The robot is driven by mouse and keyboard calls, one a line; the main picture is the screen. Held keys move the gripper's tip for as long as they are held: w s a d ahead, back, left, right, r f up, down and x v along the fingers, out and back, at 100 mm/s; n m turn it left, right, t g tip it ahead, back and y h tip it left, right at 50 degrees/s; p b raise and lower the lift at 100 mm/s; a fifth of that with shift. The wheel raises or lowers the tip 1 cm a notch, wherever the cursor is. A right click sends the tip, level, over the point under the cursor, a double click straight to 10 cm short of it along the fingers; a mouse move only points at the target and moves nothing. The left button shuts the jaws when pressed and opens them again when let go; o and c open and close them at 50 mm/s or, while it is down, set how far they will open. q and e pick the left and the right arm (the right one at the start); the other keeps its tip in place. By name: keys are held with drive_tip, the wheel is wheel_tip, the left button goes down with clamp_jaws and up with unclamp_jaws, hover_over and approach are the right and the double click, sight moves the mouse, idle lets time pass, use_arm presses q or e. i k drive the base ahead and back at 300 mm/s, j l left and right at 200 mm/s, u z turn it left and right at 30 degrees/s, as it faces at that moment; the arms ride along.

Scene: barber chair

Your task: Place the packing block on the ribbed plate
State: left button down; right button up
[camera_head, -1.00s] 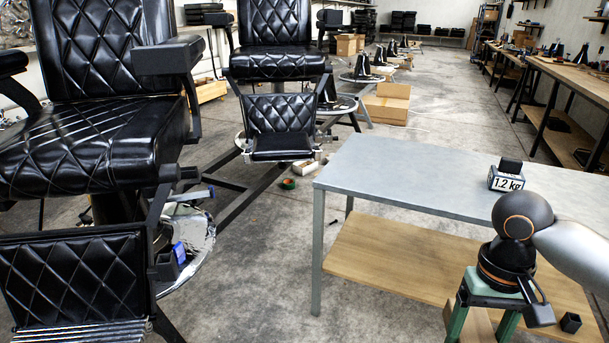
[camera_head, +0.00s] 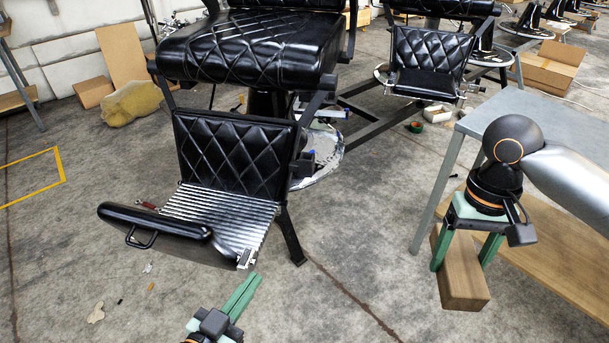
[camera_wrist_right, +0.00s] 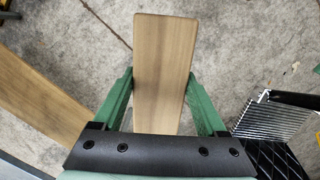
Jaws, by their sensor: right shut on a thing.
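The packing block is a plain brown wooden block (camera_head: 461,276). My right gripper (camera_head: 466,252) is shut on it and holds it below the hand, beside the metal table. In the right wrist view the block (camera_wrist_right: 162,65) sits between the two green fingers (camera_wrist_right: 160,100). The ribbed plate (camera_head: 222,212) is the silver, grooved footrest of the near barber chair, left of the block and well apart from it. It also shows at the right of the right wrist view (camera_wrist_right: 270,122). My left gripper (camera_head: 240,293) is in front of the plate, its green fingers together and empty.
A black padded bar (camera_head: 155,219) with a handle lies along the plate's front-left edge. The black quilted leg pad (camera_head: 235,152) rises behind the plate. The metal table (camera_head: 500,105) with a wooden lower shelf (camera_head: 545,240) is at right. Floor between plate and block is clear.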

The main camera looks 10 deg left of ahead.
sight(217, 211)
drive_tip(key=i+j+u, duration=0.1)
drive_tip(key=u, duration=0.4)
drive_tip(key=i+j+u, duration=0.2)
drive_tip(key=u, duration=0.25)
drive_tip(key=i+j, duration=0.25)
drive_tip(key=i, duration=0.15)
drive_tip(key=i+j, duration=0.2)
drive_tip(key=i, duration=0.2)
